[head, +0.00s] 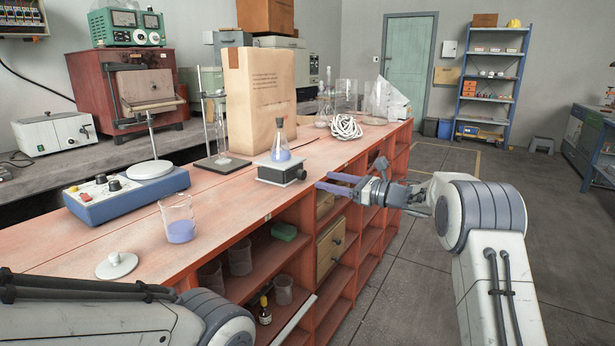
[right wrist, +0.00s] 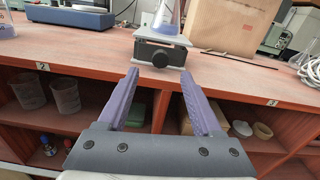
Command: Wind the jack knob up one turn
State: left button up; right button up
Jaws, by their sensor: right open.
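A small lab jack (head: 283,173) stands near the front edge of the orange bench, with a conical flask (head: 280,147) of lilac liquid upright on its top plate. The jack's dark round knob (right wrist: 160,58) faces me in the right wrist view. My right gripper (head: 328,183) is open and empty, just off the bench's front edge, to the right of the jack in the head view. In the right wrist view its two purple fingers (right wrist: 159,72) point at the jack, with the knob centred between and beyond them. My left gripper is out of view; only my left arm shows.
On the bench (head: 60,250), a blue stirrer (head: 127,197), a beaker (head: 178,220) and a white disc (head: 117,265) stand left of the jack. A paper bag (head: 258,95) stands behind it, and a coiled white cord (head: 345,127) lies to the right. Open shelves are below.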

aim_at(304, 175)
jog(key=x, duration=0.7)
jog(key=shift+w+a, duration=0.15)
grip_shut()
